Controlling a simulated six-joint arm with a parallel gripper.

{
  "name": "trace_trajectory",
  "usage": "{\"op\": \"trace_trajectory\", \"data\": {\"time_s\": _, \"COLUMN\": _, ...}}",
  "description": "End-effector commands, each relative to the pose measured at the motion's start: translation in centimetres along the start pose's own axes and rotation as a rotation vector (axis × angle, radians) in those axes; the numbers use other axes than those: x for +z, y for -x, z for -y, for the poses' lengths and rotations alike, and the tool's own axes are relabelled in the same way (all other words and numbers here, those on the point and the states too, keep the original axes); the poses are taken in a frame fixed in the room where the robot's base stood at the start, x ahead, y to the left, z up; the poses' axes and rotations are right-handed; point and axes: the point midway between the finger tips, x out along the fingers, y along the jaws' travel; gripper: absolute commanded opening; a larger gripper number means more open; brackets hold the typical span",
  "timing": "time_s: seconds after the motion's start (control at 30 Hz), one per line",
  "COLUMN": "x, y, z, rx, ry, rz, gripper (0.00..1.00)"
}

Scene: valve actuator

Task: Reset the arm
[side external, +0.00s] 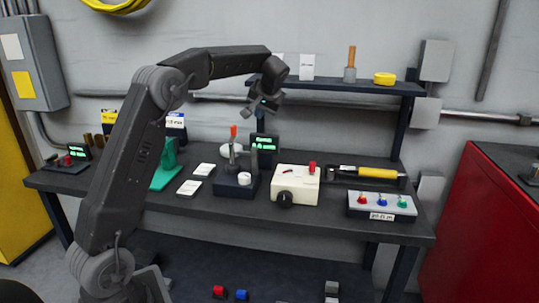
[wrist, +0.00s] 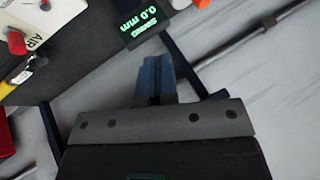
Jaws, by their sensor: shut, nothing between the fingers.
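My gripper (side external: 262,104) hangs in the air above the back part of the workbench (side external: 330,222), close to the front of the upper shelf, and touches nothing that I can see. In the wrist view its two dark blue fingers (wrist: 154,80) are together with nothing between them. My arm is raised and bent, reaching from the lower left toward the shelf. Below the gripper, a dark device with an orange-tipped lever (side external: 234,172) stands on the bench. A small display (side external: 264,143) with green text is behind it; in the wrist view the display (wrist: 138,22) reads 0.0 mm.
A cream box with a red knob (side external: 296,184), a yellow-and-black cylinder (side external: 368,175) and a button panel (side external: 381,206) stand to the right. The upper shelf (side external: 340,86) is close to the gripper. A red cabinet (side external: 490,230) stands far right. A teal part (side external: 168,163) is left.

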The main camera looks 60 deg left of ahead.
Motion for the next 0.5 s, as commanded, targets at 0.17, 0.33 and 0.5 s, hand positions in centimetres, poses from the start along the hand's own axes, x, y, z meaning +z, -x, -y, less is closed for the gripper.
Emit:
{"op": "trace_trajectory", "data": {"time_s": 0.17, "x": 0.6, "y": 1.2, "z": -0.3, "rx": 0.021, "ry": -0.013, "rz": -0.006, "gripper": 0.0}}
{"op": "trace_trajectory", "data": {"time_s": 0.33, "x": 4.2, "y": 6.4, "z": -1.5, "rx": 0.122, "ry": -0.083, "rz": -0.032, "gripper": 0.0}}
{"op": "trace_trajectory", "data": {"time_s": 0.5, "x": 10.9, "y": 12.3, "z": -2.9, "rx": 0.265, "ry": -0.183, "rz": -0.066, "gripper": 0.0}}
